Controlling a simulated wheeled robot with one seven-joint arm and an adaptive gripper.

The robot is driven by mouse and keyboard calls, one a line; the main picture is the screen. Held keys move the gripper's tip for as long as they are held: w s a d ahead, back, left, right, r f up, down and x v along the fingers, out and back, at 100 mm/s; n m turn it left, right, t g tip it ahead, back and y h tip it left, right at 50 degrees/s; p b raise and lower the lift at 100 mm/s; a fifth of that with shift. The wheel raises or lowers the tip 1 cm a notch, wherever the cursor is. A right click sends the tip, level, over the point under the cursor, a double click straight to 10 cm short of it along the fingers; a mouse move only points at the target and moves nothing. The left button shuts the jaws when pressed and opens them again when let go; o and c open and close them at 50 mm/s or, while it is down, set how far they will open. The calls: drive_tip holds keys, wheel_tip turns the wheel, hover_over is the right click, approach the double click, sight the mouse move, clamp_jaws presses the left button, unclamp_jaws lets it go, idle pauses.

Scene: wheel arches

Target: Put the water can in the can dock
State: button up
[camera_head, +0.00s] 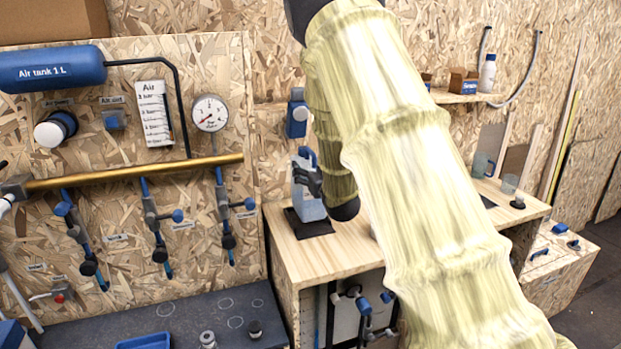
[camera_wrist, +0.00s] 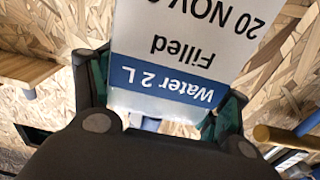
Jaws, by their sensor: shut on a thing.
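The water can (camera_head: 309,208) is a pale blue-white container with a blue top, upright at the left end of the wooden counter. My gripper (camera_head: 308,178) is shut on it, with its dark fingers at the can's upper part. In the wrist view the can's label (camera_wrist: 185,50) reads "Water 2 L" and "Filled", upside down, between the two fingers of my gripper (camera_wrist: 158,112). A dark square pad (camera_head: 318,229), perhaps the can dock, lies on the counter under the can. I cannot tell whether the can touches it. My arm hides part of the counter.
A panel on the left carries a gauge (camera_head: 210,113), a brass pipe (camera_head: 130,174) and valves. A blue wall fitting (camera_head: 297,117) hangs above the can.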

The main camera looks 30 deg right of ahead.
drive_tip(key=f+p, duration=0.1)
drive_tip(key=f, duration=0.2)
drive_tip(key=shift+w+f, duration=0.1)
drive_tip(key=shift+w, duration=0.1)
drive_tip(key=shift+f, duration=0.2)
drive_tip(key=o, duration=2.1)
drive_tip(key=shift+s+r, duration=0.1)
drive_tip(key=shift+r, duration=0.05)
drive_tip(key=b+v, duration=0.2)
drive_tip(key=v, duration=1)
